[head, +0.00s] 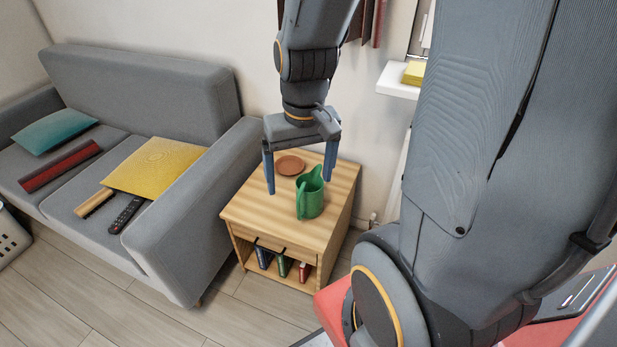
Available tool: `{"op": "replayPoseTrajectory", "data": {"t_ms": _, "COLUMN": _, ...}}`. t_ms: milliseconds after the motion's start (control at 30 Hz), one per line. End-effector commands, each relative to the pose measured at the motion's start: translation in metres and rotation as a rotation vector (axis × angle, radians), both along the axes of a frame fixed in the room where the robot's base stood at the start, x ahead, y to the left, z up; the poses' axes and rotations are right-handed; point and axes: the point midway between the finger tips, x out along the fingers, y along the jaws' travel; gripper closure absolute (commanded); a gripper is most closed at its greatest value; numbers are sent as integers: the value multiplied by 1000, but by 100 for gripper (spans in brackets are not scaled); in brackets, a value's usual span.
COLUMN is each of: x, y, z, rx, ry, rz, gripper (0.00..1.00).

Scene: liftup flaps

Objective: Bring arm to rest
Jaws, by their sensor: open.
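My gripper (299,184) points down over the wooden side table (251,213). Its two blue fingers are spread wide apart and hold nothing. A green pitcher (310,196) stands upright on the table, close to the right finger in the picture. A small brown saucer (290,166) lies behind it on the tabletop, seen between the fingers. I cannot tell the exact gap between the fingers and the pitcher. My arm reaches down from the top of the picture.
A grey sofa (150,90) stands left of the table with a yellow cushion (158,166), a teal cushion (54,131) and a black remote (126,213). Books stand on the table's lower shelf. A white wall shelf (394,82) is at right. Bare floor (100,285) lies in front.

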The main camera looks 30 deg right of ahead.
Motion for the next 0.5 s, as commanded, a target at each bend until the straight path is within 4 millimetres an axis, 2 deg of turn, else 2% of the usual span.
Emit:
{"op": "replayPoseTrajectory", "data": {"t_ms": 100, "x": -24, "y": 1, "z": 14, "rx": -18, "ry": 37, "rz": 30, "gripper": 14}}
{"op": "replayPoseTrajectory", "data": {"t_ms": 200, "x": -34, "y": 0, "z": 19, "rx": -26, "ry": 57, "rz": 40, "gripper": 14}}
{"op": "replayPoseTrajectory", "data": {"t_ms": 500, "x": -36, "y": 1, "z": 20, "rx": -28, "ry": 63, "rz": 43, "gripper": 14}}
